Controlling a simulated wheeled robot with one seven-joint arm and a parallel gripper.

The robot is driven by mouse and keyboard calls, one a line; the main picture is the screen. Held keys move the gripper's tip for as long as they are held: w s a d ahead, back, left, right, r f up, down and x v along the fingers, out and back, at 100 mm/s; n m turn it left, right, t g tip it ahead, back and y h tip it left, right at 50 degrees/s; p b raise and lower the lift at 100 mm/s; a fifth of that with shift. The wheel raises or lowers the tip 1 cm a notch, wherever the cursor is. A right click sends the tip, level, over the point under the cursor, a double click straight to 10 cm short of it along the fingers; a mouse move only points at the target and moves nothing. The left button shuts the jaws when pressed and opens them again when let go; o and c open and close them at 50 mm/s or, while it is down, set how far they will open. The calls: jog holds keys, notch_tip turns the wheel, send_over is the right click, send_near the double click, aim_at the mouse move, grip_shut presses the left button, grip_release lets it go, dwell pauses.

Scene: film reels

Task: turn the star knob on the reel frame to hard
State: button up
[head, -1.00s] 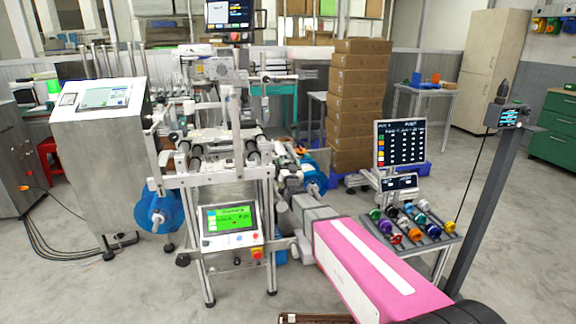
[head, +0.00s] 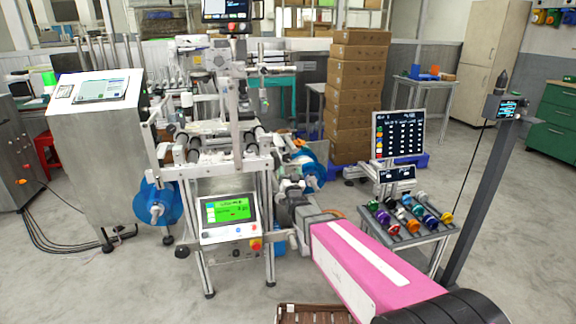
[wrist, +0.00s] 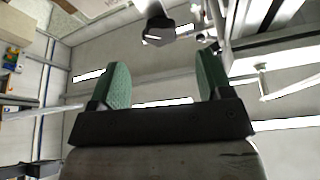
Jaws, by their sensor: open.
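The reel frame (head: 236,166) stands left of centre in the head view, with blue reels low on its left side (head: 158,203) and right side (head: 315,165). My gripper (wrist: 158,82) is open and empty in the wrist view, its two green-padded fingers wide apart. A dark lobed knob on a pale stem, probably the star knob (wrist: 158,33), shows beyond the fingertips, near the top between them and apart from them. Its setting marks cannot be read. In the head view my arm reaches the frame's right side; the fingers and knob cannot be made out there.
A control panel with a green screen (head: 228,210) is on the frame's front. A grey cabinet (head: 95,150) stands left. A small rack of coloured parts (head: 408,236) and a dark post (head: 478,190) stand right. Stacked cartons (head: 357,95) are behind. Pale bars edge the wrist view's right.

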aim_at(287, 159)
jog(key=shift+s+d+f, duration=0.1)
jog(key=shift+s+f, duration=0.15)
jog(key=shift+s, duration=0.3)
jog(key=w+r+n+y, duration=0.1)
jog(key=w+n, duration=0.1)
jog(key=w, duration=0.1)
jog(key=w+a+r+n+y, duration=0.1)
jog(key=w+r+n, duration=0.1)
jog(key=w, duration=0.1)
jog(key=w+a+r+n+g+y, duration=0.1)
jog(key=w+n, duration=0.1)
jog(key=w, duration=0.2)
jog(key=shift+a+r+n, duration=0.1)
jog(key=shift+r+n, duration=0.15)
jog(key=shift+n, duration=0.05)
jog(key=c, duration=0.9)
